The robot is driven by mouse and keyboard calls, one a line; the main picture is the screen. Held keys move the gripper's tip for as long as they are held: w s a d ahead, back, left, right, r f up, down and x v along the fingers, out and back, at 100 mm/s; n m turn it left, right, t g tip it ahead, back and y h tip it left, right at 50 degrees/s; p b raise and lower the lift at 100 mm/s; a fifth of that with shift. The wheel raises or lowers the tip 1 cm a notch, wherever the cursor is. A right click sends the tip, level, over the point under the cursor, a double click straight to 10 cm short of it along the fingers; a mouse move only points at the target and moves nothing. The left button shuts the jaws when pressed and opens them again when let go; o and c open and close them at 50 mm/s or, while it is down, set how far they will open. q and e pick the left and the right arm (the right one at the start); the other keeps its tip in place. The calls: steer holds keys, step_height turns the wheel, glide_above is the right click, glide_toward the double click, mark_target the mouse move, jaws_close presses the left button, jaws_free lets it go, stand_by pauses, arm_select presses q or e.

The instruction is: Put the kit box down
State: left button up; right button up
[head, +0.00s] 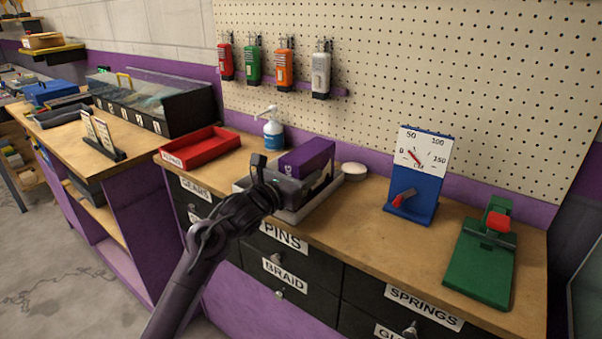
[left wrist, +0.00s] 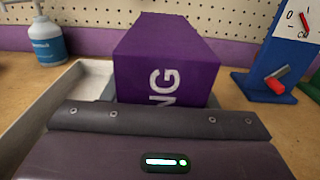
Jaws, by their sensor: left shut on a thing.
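The kit box is a purple box (head: 308,157) with white lettering, upright over a pale grey tray (head: 296,216) on the workbench. My left gripper (head: 278,182) is at the near side of the box and shut on it. In the left wrist view the purple box (left wrist: 165,62) stands beyond the gripper body, and the tray (left wrist: 40,110) shows around it. The gripper hides the box's lower near part, and I cannot tell whether its bottom touches the tray. My right gripper is not in view.
A red bin (head: 200,147), a pump bottle (head: 273,132) and a small white dish (head: 354,171) stand close by. A blue dial gauge (head: 416,185) and a green fixture (head: 480,265) are to the right. Bare bench top (head: 350,220) lies between tray and gauge.

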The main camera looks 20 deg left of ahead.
arm_select(q)
steer(key=o, duration=0.9)
steer(key=shift+o, duration=1.4)
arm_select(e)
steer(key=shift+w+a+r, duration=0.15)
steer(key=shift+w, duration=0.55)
arm_select(q)
steer(key=shift+r, duration=0.15)
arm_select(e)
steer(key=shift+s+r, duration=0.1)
arm_select(q)
steer(key=shift+s+a, duration=0.15)
steer(key=shift+s, duration=0.1)
steer(key=v, duration=0.5)
steer(key=shift+f+b, duration=0.25)
steer(key=shift+b, duration=0.15)
steer(key=v, duration=0.6)
steer(key=shift+s+r+b, duration=0.25)
steer(key=shift+b, duration=0.2)
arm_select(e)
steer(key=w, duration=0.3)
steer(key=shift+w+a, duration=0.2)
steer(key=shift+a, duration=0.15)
